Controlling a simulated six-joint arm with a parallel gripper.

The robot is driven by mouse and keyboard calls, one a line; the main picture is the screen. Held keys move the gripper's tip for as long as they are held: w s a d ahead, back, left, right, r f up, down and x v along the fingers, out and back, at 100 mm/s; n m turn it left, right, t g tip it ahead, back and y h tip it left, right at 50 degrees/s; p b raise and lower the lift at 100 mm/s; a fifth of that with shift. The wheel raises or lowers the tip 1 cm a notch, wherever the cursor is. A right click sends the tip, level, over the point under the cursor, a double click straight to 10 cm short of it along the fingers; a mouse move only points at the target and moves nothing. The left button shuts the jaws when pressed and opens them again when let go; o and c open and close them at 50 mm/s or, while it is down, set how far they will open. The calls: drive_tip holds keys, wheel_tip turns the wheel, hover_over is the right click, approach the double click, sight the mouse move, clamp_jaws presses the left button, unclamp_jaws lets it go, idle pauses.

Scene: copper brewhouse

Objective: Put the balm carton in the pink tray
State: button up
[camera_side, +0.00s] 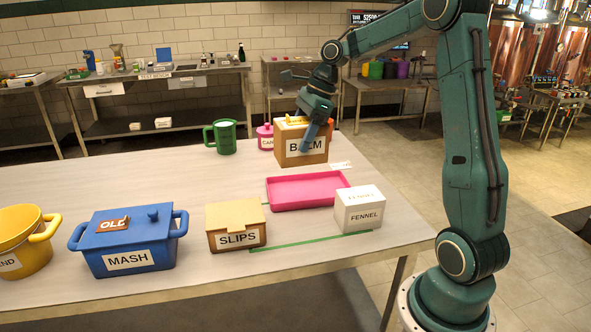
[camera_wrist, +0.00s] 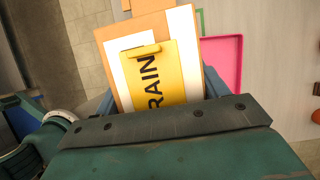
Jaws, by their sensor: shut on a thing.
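The balm carton (camera_side: 287,151) is a brown box with a white BALM label, at the back of the table. My gripper (camera_side: 315,128) is around it from above, with one blue finger down its front face. The wrist view shows the carton's top (camera_wrist: 184,25) between the fingers. A yellow piece (camera_wrist: 172,90) reading "RAIN" lies on the top, over a white panel. Whether the carton touches the table is unclear.
A white FENNEL box (camera_side: 358,209) stands close to the tray's front right. A SLIPS box (camera_side: 235,226), blue MASH pot (camera_side: 130,240) and yellow pot (camera_side: 22,238) line the front left. A green mug (camera_side: 223,137) and pink canister (camera_side: 265,137) stand left of the carton.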

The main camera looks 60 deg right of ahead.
drive_tip(key=w+d, duration=0.4)
drive_tip(key=d, duration=0.3)
drive_tip(key=m, duration=0.1)
hover_over(309, 192)
drive_tip(key=shift+a+f+h, duration=0.15)
drive_tip(key=shift+h, duration=0.15)
drive_tip(key=shift+f, duration=0.1)
wheel_tip(309, 192, down, 16)
drive_tip(key=shift+r, duration=0.2)
drive_tip(key=shift+f, duration=0.1)
drive_tip(key=shift+f, duration=2.05)
drive_tip(key=shift+f, duration=0.15)
